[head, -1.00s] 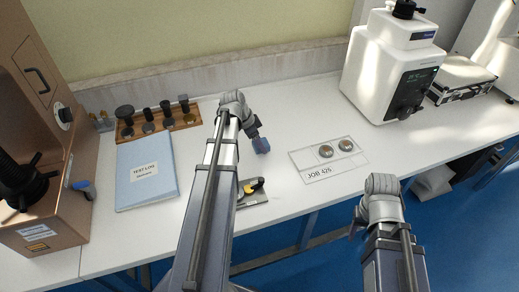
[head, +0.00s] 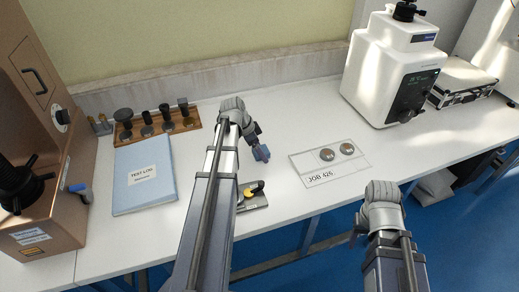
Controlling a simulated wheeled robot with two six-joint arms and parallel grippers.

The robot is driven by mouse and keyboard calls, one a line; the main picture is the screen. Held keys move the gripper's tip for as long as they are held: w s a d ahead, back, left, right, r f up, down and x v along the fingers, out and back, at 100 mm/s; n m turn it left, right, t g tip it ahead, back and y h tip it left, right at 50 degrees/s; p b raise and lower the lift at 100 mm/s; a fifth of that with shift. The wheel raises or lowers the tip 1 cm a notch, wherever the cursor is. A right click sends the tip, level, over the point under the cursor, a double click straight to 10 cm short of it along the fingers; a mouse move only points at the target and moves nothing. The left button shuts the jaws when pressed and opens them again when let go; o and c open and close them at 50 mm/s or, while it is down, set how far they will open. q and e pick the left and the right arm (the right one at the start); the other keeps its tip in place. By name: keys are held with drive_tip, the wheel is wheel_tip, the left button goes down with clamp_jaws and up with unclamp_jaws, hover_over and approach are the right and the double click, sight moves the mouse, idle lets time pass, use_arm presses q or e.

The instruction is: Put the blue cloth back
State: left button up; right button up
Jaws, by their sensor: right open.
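I cannot tell whether the cloth touches the table. My right gripper (head: 354,235) hangs below its wrist near the table's front edge, open and empty, partly hidden by the arm.
A clear mat marked JOB 425 (head: 318,180) bears two metal discs (head: 337,151). A blue test log (head: 144,185), a wooden rack (head: 160,132) of dark pieces and a small yellow-black tool (head: 253,189) lie nearby. Testers stand left (head: 30,75) and right (head: 390,65).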

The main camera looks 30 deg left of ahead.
use_arm(q)
drive_tip(key=shift+r, duration=0.15)
drive_tip(key=shift+s+a+r+p, duration=0.1)
drive_tip(key=shift+s+r+p, duration=0.05)
drive_tip(key=shift+r+p, duration=0.5)
drive_tip(key=p+v, duration=1)
drive_tip(key=shift+r, duration=0.3)
drive_tip(key=shift+s+a, duration=0.1)
drive_tip(key=shift+a, duration=0.05)
drive_tip(key=s+d+n+g+y, duration=0.1)
drive_tip(key=s+d, duration=0.3)
drive_tip(key=d, duration=0.7)
drive_tip(key=s+d+f+n+g+y, duration=0.1)
drive_tip(key=s+d, duration=0.3)
drive_tip(key=d, duration=0.7)
drive_tip(key=s+d+n+g+y, duration=0.1)
drive_tip(key=s+d, duration=0.3)
drive_tip(key=d, duration=0.8)
drive_tip(key=shift+s+f+n+g+y, duration=0.3)
drive_tip(key=shift+n+g+y, duration=0.1)
drive_tip(key=shift+n+y, duration=0.3)
